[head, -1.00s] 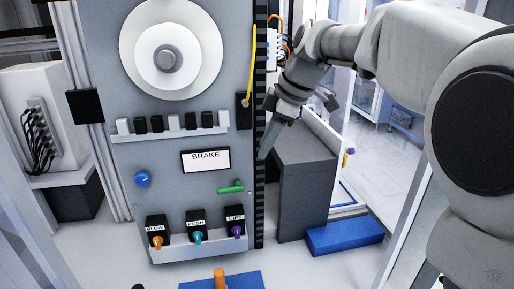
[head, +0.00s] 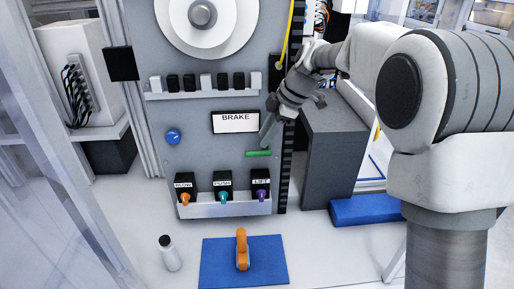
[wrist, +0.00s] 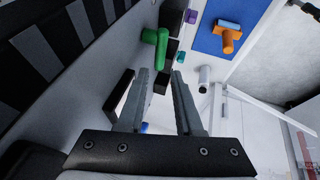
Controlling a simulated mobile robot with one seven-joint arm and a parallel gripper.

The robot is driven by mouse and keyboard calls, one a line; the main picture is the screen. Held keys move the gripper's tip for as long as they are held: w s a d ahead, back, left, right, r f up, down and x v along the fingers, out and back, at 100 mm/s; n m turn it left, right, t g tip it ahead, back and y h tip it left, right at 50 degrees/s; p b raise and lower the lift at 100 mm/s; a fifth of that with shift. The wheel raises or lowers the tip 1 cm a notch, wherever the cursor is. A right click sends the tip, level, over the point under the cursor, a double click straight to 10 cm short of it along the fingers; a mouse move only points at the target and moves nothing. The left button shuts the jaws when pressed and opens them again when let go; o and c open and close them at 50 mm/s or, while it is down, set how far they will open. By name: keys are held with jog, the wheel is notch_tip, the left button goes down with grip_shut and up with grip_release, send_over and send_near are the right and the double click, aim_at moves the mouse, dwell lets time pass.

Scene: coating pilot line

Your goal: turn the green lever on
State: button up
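The green lever (head: 258,153) sits on the grey panel (head: 202,165), below the BRAKE sign (head: 235,122) and near the panel's right edge. Its handle points sideways in the head view. My gripper (head: 266,133) is just above the lever in the head view, in front of the panel's right side. In the wrist view the lever (wrist: 157,46) shows as a round hub with a bar, beyond the fingertips. My gripper (wrist: 160,74) is open there, its two fingers apart with nothing held. I see a gap between the fingertips and the lever.
Below are switches marked BLOW (head: 185,190), PUSH (head: 223,186) and LIFT (head: 261,187). A blue knob (head: 173,137) is left of the sign. A dark grey block (head: 330,160) stands right.

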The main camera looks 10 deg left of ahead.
aim_at(254, 152)
jog(key=x, duration=0.6)
jog(key=shift+f, duration=0.1)
jog(key=shift+c, duration=0.2)
grip_shut()
